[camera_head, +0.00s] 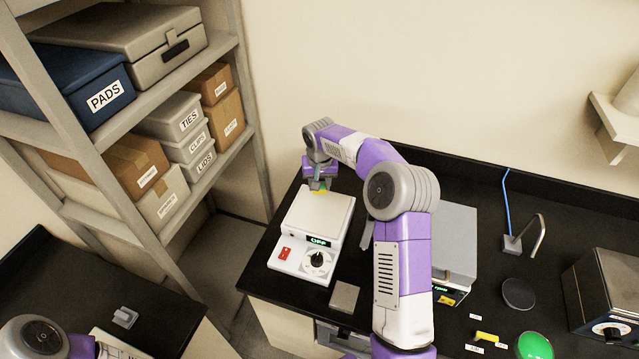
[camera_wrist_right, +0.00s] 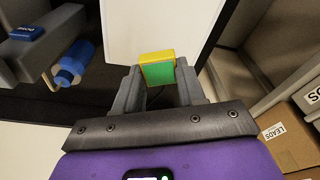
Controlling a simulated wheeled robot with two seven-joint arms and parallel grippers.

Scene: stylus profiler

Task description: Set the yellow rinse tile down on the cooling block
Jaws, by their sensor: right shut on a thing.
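My right gripper (camera_head: 320,186) is at the back edge of a white hotplate-like device. In the right wrist view the right gripper (camera_wrist_right: 158,88) is shut on a small yellow tile (camera_wrist_right: 146,57) with a green face. In the head view only a yellow-green sliver of the tile (camera_head: 320,192) shows under the fingers. I cannot tell whether it touches the plate. A flat grey-brown square block (camera_head: 344,296) lies on the bench right of the device; I cannot tell for certain whether this is the cooling block. My left gripper is out of view.
The white device (camera_head: 306,262) reads OFF and has a pale top plate (camera_head: 318,215). A grey instrument (camera_head: 456,235) stands behind my right arm. A yellow piece (camera_head: 487,337), green dome (camera_head: 534,346) and dark disc (camera_head: 518,293) lie at right. Shelves (camera_head: 150,232) with boxes stand left.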

